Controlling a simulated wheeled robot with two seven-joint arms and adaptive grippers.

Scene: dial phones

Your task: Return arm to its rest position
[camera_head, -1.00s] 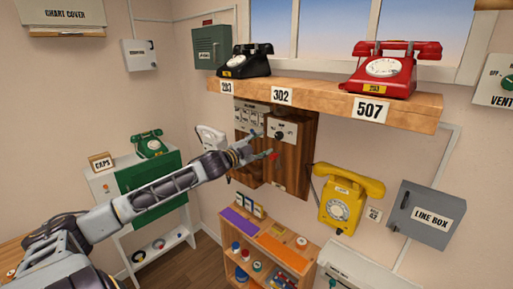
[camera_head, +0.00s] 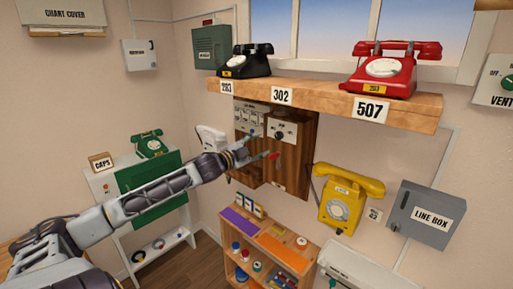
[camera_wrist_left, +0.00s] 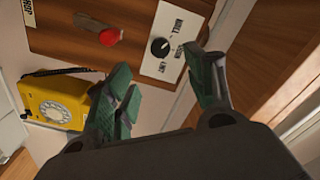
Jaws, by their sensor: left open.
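My left arm reaches in from the left, and its gripper (camera_head: 257,148) is in front of the wooden wall panel (camera_head: 290,180). The jaws are open with nothing between them. In the left wrist view the two green-grey fingers of the gripper (camera_wrist_left: 166,82) are spread apart. Beyond them are a black knob (camera_wrist_left: 160,47) on a white plate and a red lever (camera_wrist_left: 109,37) on the panel. The fingers look clear of both, but the exact gap is hard to judge. My right gripper is not in view.
A shelf (camera_head: 330,103) above the panel carries a black phone (camera_head: 246,63) and a red phone (camera_head: 390,70). A yellow phone (camera_head: 345,200) and a grey line box (camera_head: 427,213) are on the wall. A green phone (camera_head: 149,144) stands left. A low shelf (camera_head: 272,228) is below.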

